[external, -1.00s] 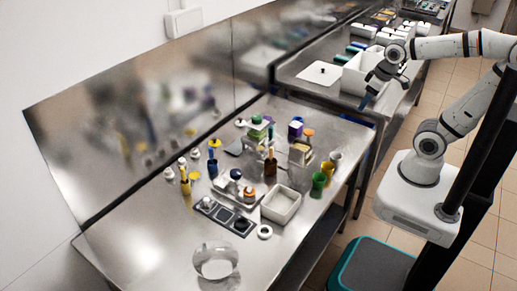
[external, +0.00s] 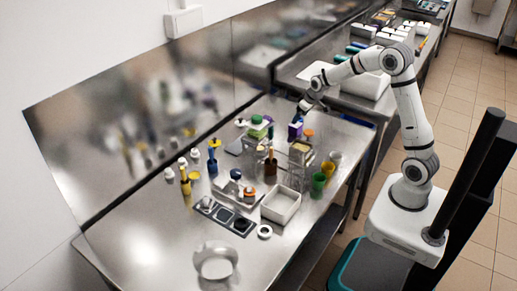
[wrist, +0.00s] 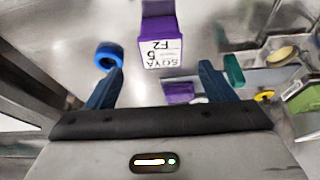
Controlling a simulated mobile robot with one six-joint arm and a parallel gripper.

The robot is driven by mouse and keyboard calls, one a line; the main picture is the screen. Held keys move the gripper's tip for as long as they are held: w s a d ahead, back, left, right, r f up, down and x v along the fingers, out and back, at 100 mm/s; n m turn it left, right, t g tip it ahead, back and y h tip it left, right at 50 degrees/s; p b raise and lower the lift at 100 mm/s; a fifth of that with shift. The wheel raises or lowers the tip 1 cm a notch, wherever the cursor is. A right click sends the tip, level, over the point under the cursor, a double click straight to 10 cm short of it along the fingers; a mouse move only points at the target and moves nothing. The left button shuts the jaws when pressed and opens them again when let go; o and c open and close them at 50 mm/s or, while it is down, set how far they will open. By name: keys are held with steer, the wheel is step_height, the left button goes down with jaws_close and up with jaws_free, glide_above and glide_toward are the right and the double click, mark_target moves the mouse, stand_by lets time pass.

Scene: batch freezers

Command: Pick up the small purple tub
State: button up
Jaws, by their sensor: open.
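A purple tub (external: 295,133) stands on the near steel bench in the external view, just below my gripper (external: 304,108). In the wrist view a purple tub (wrist: 158,28) with a white label marked SOYA lies ahead of the fingertips, near the top centre. A second, smaller purple piece (wrist: 178,92) shows between the fingers, partly hidden by my gripper's body; I cannot tell what it is. My gripper (wrist: 160,80) is open with nothing held, its two blue fingers apart. The tub looks clear of both fingers.
A blue ring (wrist: 108,56) lies near the left finger. A teal piece (wrist: 234,70) is close to the right finger. The bench front is mostly clear.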

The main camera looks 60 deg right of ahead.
mark_target(297, 125)
steer(key=x, duration=0.8)
steer(key=shift+s+f+p, duration=0.1)
steer(key=shift+s+p, duration=0.15)
steer(key=shift+p, duration=0.15)
steer(key=c, duration=1.1)
